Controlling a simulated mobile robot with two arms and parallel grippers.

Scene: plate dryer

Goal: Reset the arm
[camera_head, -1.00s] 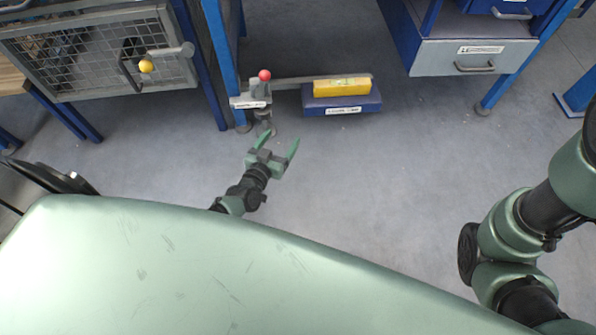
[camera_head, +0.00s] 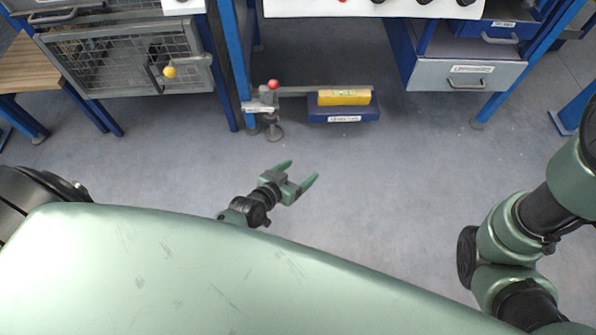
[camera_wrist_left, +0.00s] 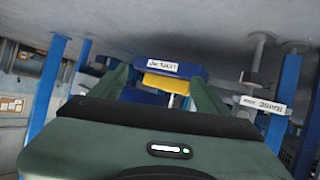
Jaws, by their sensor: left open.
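My left gripper (camera_head: 299,176) is open, with its two green fingers apart and nothing between them. It is above the bare grey floor, in front of the blue workbench. In the left wrist view its fingers (camera_wrist_left: 160,88) also stand apart, with a yellow block and a blue base visible beyond them. My right arm (camera_head: 520,230) is at the right edge of the head view. Its gripper is out of view.
A blue base (camera_head: 344,114) carrying a yellow block (camera_head: 343,97) sits beyond the left gripper, beside a clamp with a red knob (camera_head: 273,84). A mesh cabinet (camera_head: 120,60) with a yellow knob stands left. A grey drawer (camera_head: 468,76) is right. Open floor lies between.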

